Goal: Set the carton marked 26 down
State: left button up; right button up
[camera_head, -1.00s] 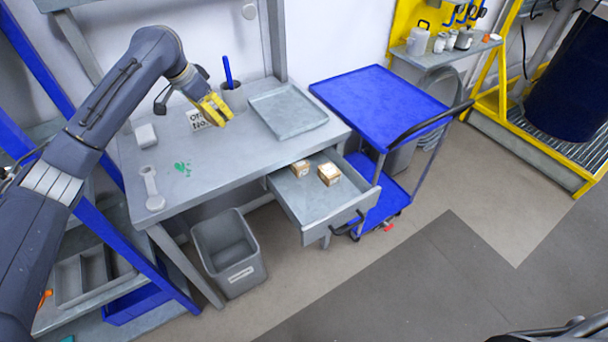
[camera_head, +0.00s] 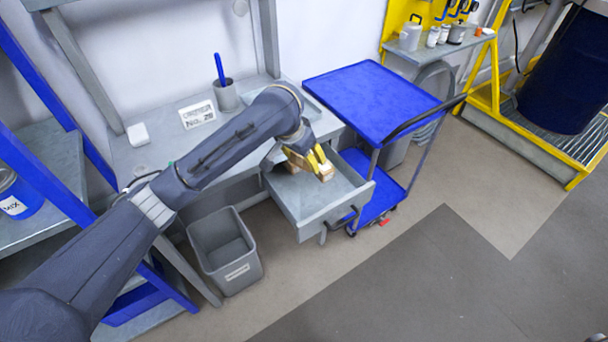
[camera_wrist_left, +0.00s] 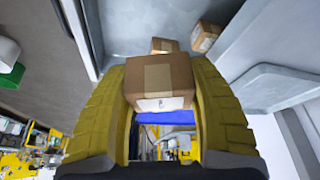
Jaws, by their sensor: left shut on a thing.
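My left gripper (camera_head: 318,160) is low over the open drawer (camera_head: 352,198) of the grey workbench. In the left wrist view its yellow fingers (camera_wrist_left: 165,105) are shut on the sides of a small brown taped carton (camera_wrist_left: 168,78). The carton's pale label is too small to read. Two similar cartons are in the drawer beyond it, one at the upper right (camera_wrist_left: 205,36) and one partly hidden behind the held carton (camera_wrist_left: 163,45). I cannot tell whether the held carton touches the drawer floor. My right gripper is out of view.
A white sign (camera_head: 197,115), a cup with a blue stick (camera_head: 226,97) and a tray (camera_head: 315,106) partly hidden by my arm are on the bench. A blue cart (camera_head: 372,100) stands close right of the drawer. A grey bin (camera_head: 225,255) is below.

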pick_arm(q)
jog(key=shift+a+f+n, duration=0.1)
jog(key=shift+f+n, duration=0.2)
jog(key=shift+f, duration=0.05)
send_near(299, 185)
jog(key=d+f, duration=0.2)
jog(key=f, duration=0.1)
jog(key=s+d+f, duration=0.1)
jog(key=d+f, duration=0.1)
jog(key=shift+f, duration=0.2)
jog(key=w+a, duration=0.2)
jog(key=w, duration=0.1)
jog(key=shift+w+a, duration=0.1)
jog(key=shift+w, duration=0.15)
jog(key=shift+s+f, duration=0.1)
jog(key=shift+f, duration=0.55)
jog(key=shift+f, duration=0.15)
jog(key=o, duration=1)
jog(key=v, duration=1.2)
